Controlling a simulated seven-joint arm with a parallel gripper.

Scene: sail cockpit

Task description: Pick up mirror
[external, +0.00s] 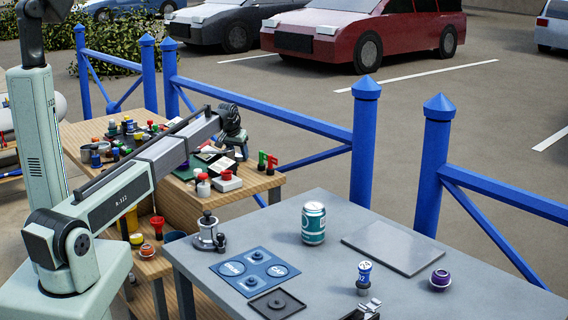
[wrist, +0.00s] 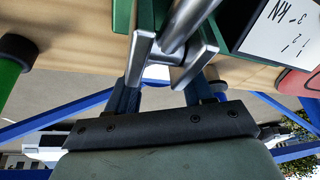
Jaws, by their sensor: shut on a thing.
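My gripper (external: 238,150) is over the far right end of the wooden table in the external view. In the wrist view my gripper (wrist: 167,68) is shut on a slim silvery rod, which I take to be the handle of the mirror (wrist: 187,22). The rod runs up out of the top of that view, so the mirror's face is hidden there. In the external view the mirror is too small and too crowded to make out clearly.
The wooden table (external: 266,182) holds many small items, including a red-topped white box (external: 227,182) and red and green pieces (external: 266,161) close by. A grey table (external: 330,270) stands in front with a teal can (external: 314,223). Blue railings (external: 365,140) stand behind.

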